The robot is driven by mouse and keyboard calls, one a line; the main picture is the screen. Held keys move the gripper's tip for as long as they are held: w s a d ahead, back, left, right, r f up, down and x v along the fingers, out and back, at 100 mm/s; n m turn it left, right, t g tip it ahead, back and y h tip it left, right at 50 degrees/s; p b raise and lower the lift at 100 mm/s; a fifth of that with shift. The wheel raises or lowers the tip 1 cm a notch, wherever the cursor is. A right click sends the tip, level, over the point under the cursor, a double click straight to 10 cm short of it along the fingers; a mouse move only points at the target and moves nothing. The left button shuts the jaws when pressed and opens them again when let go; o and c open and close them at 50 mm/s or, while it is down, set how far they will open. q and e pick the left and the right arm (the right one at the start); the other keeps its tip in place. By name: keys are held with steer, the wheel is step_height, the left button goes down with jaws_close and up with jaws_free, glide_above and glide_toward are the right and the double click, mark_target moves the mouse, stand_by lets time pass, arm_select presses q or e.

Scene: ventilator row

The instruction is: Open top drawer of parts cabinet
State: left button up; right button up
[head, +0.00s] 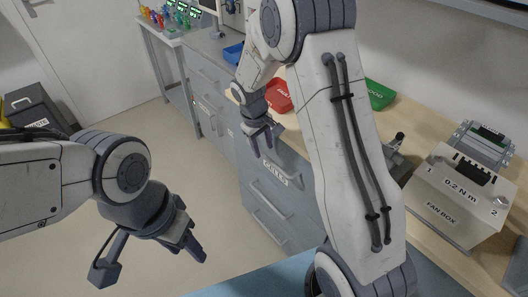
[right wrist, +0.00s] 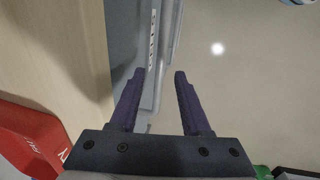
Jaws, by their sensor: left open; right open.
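The grey parts cabinet (head: 252,190) stands under the wooden counter in the head view, with bar-handled drawers one above another. Its top drawer front (head: 290,165) carries a white label (head: 275,173); my right arm covers part of it. My right gripper (head: 263,148) is open and empty, just in front of the cabinet's upper front near the label. In the right wrist view, the open fingers (right wrist: 161,76) point along the cabinet front, with a drawer handle bar (right wrist: 177,35) beyond the tips and nothing between them. My left gripper (head: 198,254) is open and empty over the floor.
The wooden counter (head: 405,120) holds a red bin (head: 278,95), a blue bin (head: 233,53), a green bin (head: 380,95) and a fan box (head: 455,195). Another grey drawer unit (head: 206,75) stands farther back. The floor (head: 160,140) before the cabinet is clear.

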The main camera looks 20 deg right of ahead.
steer(key=shift+d+f, duration=0.25)
steer(key=shift+f, duration=1.05)
jaws_close()
steer(key=shift+w, duration=0.1)
stand_by(0.4)
